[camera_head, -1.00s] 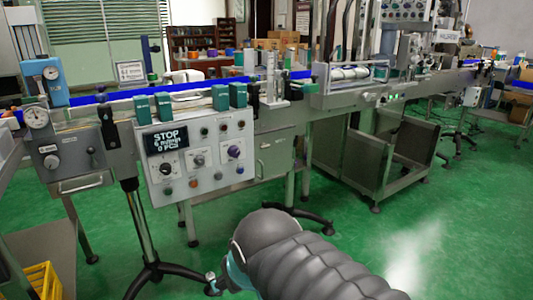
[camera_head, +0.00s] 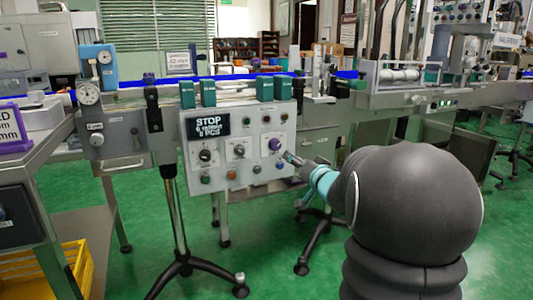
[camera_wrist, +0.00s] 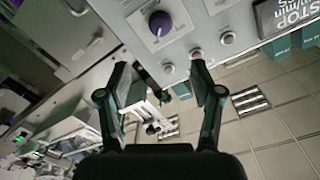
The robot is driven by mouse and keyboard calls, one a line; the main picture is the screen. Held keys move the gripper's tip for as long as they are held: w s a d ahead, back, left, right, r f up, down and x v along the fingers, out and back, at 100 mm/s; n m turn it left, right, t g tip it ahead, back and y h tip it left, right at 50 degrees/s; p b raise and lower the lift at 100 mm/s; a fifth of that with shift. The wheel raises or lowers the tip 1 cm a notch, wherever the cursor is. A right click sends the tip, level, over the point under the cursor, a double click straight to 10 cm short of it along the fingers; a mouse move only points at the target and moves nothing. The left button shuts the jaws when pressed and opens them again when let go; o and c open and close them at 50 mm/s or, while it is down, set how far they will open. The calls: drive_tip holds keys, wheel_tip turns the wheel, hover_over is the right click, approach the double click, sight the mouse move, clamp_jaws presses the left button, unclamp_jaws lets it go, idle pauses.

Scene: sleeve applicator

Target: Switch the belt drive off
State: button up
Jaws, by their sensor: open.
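The control panel (camera_head: 240,188) is a pale box on the front of the line. Its dark display (camera_head: 208,126) reads STOP. Below it are a black knob (camera_head: 205,156), a second knob (camera_head: 239,151) and a purple knob (camera_head: 275,144), with round buttons beneath. Labels are too small to read, so I cannot tell which control is the belt drive's. My gripper (camera_head: 291,158) is at the panel's lower right, near the purple knob. In the wrist view my gripper (camera_wrist: 160,80) is open and empty, its fingers below the purple knob (camera_wrist: 160,22) and near the round buttons (camera_wrist: 195,53).
The blue conveyor belt (camera_head: 233,76) runs behind and above the panel. A black tripod stand (camera_head: 175,230) is left of the panel. A metal side table (camera_head: 50,150) and yellow crate (camera_head: 75,270) stand at the left. Green floor is open in front.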

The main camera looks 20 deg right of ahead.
sight(277, 146)
drive_tip(key=w, duration=1.4)
drive_tip(key=shift+a+f+b, duration=0.1)
drive_tip(key=shift+f+b, duration=0.05)
drive_tip(key=shift+b, duration=0.25)
drive_tip(key=shift+c, duration=0.3)
drive_tip(key=c, duration=1.1)
